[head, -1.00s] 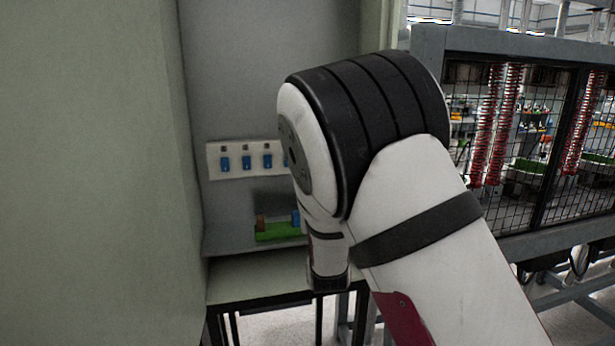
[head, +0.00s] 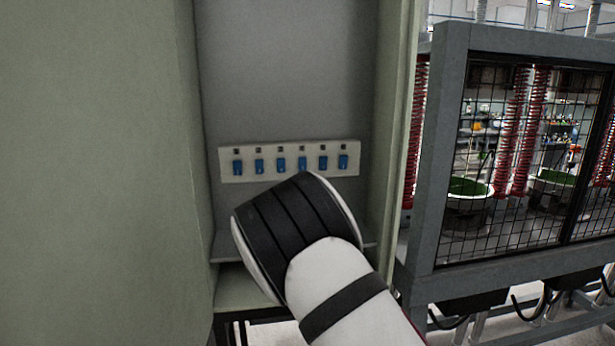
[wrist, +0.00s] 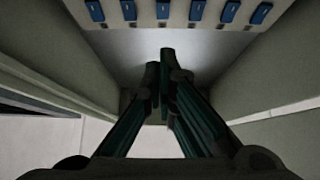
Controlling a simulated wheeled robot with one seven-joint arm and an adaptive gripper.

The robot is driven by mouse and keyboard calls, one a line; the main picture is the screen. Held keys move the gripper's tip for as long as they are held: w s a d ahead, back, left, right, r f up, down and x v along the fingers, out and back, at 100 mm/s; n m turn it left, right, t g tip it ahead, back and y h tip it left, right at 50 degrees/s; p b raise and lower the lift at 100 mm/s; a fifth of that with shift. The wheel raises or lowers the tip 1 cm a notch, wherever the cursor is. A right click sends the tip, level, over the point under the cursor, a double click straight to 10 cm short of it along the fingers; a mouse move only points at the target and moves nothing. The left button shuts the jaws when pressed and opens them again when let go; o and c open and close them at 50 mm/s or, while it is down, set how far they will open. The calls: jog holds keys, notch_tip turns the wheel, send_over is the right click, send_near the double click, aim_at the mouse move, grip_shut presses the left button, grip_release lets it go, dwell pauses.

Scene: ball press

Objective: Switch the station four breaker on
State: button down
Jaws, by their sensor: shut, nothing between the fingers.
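A pale breaker panel (head: 228,173) with a row of blue breaker switches is fixed to the back wall of a cabinet recess. The fourth switch from the left (head: 302,164) stands just above my arm's rounded joint in the head view.
Cabinet side walls (head: 400,120) stand close on both sides of the recess. A shelf (head: 240,290) lies below the panel, partly behind my arm. A mesh-fronted metal frame (head: 440,150) with red coils stands to the right.

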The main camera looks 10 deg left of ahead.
send_near(304, 159)
notch_tip(304, 159, up, 3)
jog(key=shift+w+a+p, duration=0.15)
jog(key=shift+w+a, duration=0.1)
jog(key=shift+w, duration=0.65)
jog(key=shift+w+a+p, duration=0.15)
jog(key=shift+w+a, duration=0.1)
jog(key=shift+w, duration=0.65)
